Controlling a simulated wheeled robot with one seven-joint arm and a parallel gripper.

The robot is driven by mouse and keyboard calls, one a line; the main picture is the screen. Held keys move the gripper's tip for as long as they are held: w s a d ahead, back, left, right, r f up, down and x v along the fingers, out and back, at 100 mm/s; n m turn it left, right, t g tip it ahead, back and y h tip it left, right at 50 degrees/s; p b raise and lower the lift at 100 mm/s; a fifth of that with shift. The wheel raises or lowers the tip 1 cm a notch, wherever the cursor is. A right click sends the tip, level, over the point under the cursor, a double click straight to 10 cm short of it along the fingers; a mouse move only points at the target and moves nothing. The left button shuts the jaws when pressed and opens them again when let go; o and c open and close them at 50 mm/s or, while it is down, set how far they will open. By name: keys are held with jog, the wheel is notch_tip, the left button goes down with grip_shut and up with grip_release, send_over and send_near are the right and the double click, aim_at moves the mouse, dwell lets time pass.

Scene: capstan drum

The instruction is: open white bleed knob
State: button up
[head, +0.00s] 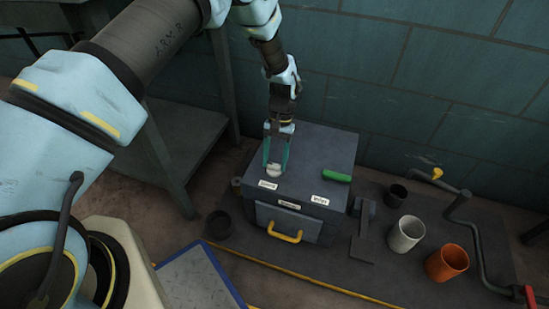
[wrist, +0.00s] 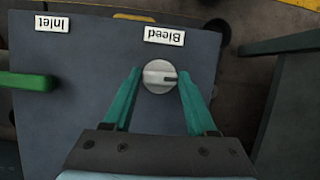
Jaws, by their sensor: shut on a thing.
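The white bleed knob (wrist: 159,77) is a round knob with a raised bar on top of the dark grey box (head: 315,147). A dark mark shows at the right end of its bar in the wrist view. The label "Bleed" (wrist: 164,36) sits beside it. My gripper (wrist: 158,78) has its two green fingers on either side of the knob and is shut on it. In the head view the knob (head: 274,170) shows between the fingertips, with my gripper (head: 275,165) pointing down from above.
A green handle (head: 337,175) stands by the "Inlet" label (head: 319,200) on the same box top. A yellow handle (head: 285,233) is on the box front. A white cup (head: 406,234), an orange cup (head: 447,263) and a crank (head: 460,205) stand to the right.

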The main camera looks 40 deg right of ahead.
jog(key=shift+m, duration=0.3)
jog(key=o, duration=1.4)
jog(key=shift+c, duration=0.2)
jog(key=p+v, duration=0.1)
jog(key=v, duration=0.9)
jog(key=shift+d+r+p, duration=0.2)
jog(key=shift+r+p, duration=0.2)
jog(key=shift+s, duration=0.1)
